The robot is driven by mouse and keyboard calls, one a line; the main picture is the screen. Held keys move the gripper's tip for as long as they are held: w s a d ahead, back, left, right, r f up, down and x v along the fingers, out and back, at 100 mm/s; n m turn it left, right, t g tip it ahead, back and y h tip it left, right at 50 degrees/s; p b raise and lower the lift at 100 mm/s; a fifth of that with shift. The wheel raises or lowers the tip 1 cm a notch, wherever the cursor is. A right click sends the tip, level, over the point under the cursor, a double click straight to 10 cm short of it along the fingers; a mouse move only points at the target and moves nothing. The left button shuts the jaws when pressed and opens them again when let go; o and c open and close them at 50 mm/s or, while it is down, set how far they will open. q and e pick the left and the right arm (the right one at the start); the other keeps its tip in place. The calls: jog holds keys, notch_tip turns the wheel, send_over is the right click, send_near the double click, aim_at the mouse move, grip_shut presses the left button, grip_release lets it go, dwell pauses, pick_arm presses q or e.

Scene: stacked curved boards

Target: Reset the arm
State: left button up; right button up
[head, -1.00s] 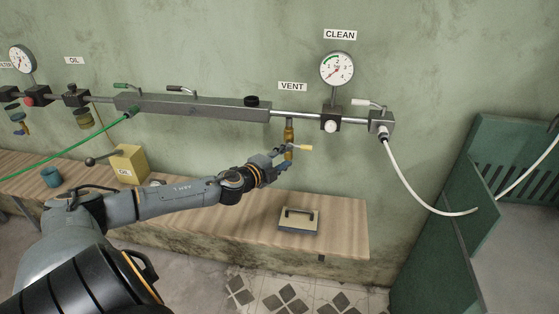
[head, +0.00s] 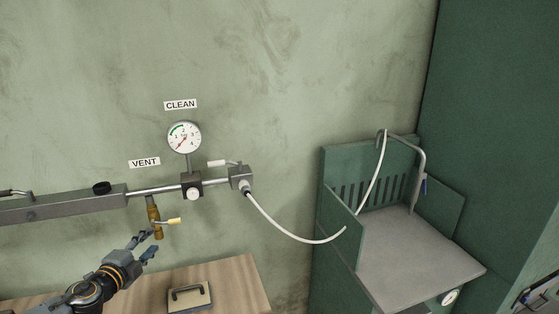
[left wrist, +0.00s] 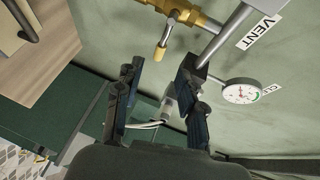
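My left gripper (head: 146,246) is below and beside the brass vent valve (head: 154,218) in the head view, with its fingers spread. In the left wrist view the left gripper (left wrist: 160,92) is open, and nothing is between its fingers. The brass valve (left wrist: 178,12) with its yellow-tipped handle (left wrist: 165,38) lies beyond the fingertips there, apart from them. The handle (head: 174,221) points right in the head view. My right gripper is in neither view.
A pipe with a CLEAN gauge (head: 184,137) runs along the wall. A white hose (head: 290,233) loops to a green booth (head: 338,220) at right. A wooden bench (head: 236,283) stands below, with a flat handled box (head: 189,297) on it.

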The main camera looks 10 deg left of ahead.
pick_arm(q)
jog(key=s+d+f+n+g+y, duration=0.3)
jog(key=s+d+f+n+g, duration=0.3)
jog(key=s+d+f+n, duration=0.65)
jog(key=s+d+f+n+g+h, duration=0.1)
jog(key=s+d+f+g+h, duration=0.15)
jog(key=s+d, duration=0.55)
jog(key=s+d+f+n+g+h, duration=0.15)
jog(key=s+d+g, duration=0.35)
jog(key=s, duration=0.5)
notch_tip(320, 180, down, 30)
jog(key=s+d+m+b, duration=0.1)
jog(key=s+d+b, duration=0.1)
jog(key=b, duration=0.2)
jog(key=s+a+f+g+b, duration=0.1)
jog(key=s+a+f+b, duration=0.1)
jog(key=s+f, duration=1.4)
notch_tip(320, 180, down, 2)
jog(key=shift+s+a+f+b, duration=0.1)
jog(key=shift+s+a+b, duration=0.2)
jog(key=shift+a, duration=0.4)
jog(key=shift+g, duration=0.25)
